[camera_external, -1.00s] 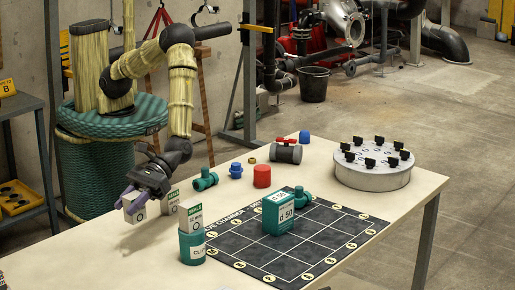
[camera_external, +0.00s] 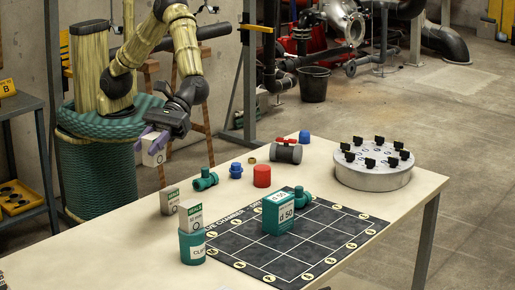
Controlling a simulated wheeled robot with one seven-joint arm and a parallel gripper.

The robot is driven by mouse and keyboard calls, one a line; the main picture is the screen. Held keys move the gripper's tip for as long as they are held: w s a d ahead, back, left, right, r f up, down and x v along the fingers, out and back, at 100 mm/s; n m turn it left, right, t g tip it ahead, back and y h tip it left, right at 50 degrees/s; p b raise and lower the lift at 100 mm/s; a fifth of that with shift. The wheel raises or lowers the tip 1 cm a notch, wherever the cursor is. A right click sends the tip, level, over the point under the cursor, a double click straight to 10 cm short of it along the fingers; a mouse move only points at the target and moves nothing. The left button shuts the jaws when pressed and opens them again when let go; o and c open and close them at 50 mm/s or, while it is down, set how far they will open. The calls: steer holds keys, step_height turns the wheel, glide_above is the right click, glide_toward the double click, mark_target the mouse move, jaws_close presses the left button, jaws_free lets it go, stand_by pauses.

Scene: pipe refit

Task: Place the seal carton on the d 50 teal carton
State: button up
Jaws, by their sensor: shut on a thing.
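My gripper (camera_external: 153,138) is shut on a small pale grey-white carton (camera_external: 154,154) and holds it up in the air behind the table's back left edge. Dark marks show on the carton's face, but I cannot read them. The d 50 teal carton (camera_external: 277,215) stands upright on the black gridded mat, right of and lower than my gripper. Two similar grey cartons with green labels are on the table side: one stands on the table (camera_external: 170,202), the other (camera_external: 190,216) is in or on a teal cup.
The teal cup (camera_external: 192,250) stands at the mat's left edge. Teal fittings (camera_external: 205,180), a blue cap (camera_external: 236,171), a red cap (camera_external: 262,177) and a red-handled valve (camera_external: 287,152) line the table's back. A grey flange (camera_external: 373,178) is at right. The mat's front (camera_external: 290,263) is clear.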

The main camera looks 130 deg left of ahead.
steer(key=w+a+n+t+y, duration=0.1)
steer(key=w+a+n+t, duration=0.1)
steer(key=w+a, duration=0.4)
steer(key=w+a+n+t, duration=0.1)
steer(key=w+a+t, duration=0.15)
steer(key=a, duration=0.55)
steer(key=n+t+y+b, duration=0.1)
steer(key=n+t+y, duration=0.1)
steer(key=n+y, duration=0.15)
glide_above(279, 199)
step_height(279, 199, down, 4)
steer(key=shift+f+t+h, duration=0.25)
steer(key=shift+f+h, duration=0.2)
steer(key=shift+f, duration=3.15)
steer(key=shift+f+p, duration=0.3)
steer(key=shift+f, duration=1.55)
